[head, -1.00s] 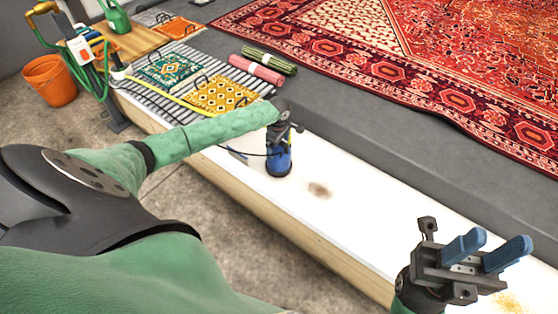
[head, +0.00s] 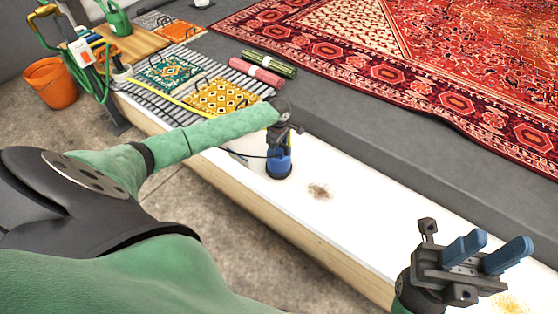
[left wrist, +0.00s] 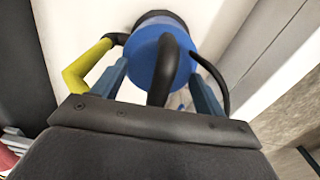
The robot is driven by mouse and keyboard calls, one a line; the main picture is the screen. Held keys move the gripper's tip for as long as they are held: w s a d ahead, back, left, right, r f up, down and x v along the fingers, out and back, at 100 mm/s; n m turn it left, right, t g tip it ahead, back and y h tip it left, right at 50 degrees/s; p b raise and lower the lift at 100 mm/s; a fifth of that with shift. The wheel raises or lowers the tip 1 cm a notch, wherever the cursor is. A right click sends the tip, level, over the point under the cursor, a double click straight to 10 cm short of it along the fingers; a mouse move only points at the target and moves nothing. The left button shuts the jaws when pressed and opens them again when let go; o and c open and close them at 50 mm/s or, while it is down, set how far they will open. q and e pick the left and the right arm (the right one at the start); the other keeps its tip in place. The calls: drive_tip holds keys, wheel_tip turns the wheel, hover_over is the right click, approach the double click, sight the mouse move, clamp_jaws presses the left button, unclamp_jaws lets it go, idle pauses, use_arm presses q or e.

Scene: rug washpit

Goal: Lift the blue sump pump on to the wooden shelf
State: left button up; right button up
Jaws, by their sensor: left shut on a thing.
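The blue sump pump (head: 279,167) stands upright on the white bench top (head: 345,215). In the left wrist view the pump (left wrist: 152,62) shows a dark handle, a dark cable and a yellow hose piece. My left gripper (head: 283,146) is over the pump from above, its fingers (left wrist: 160,90) shut on the dark handle. The gripper hides the pump's upper part in the head view. My right gripper (head: 488,254) is open and empty over the bench's near right end. A wooden surface (head: 140,42), which looks like the shelf, lies at the far left.
A pale container (head: 243,146) beside the pump is partly hidden by my arm. A slatted rack (head: 180,108) with patterned mats lies between pump and wooden surface. Rolled rugs (head: 257,74), a yellow hose and an orange bucket (head: 51,82) are nearby. The bench right of the pump is mostly clear.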

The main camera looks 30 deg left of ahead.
use_arm(q)
drive_tip(key=shift+s+f, duration=0.2)
drive_tip(key=shift+f, duration=0.2)
drive_tip(key=shift+r, duration=0.1)
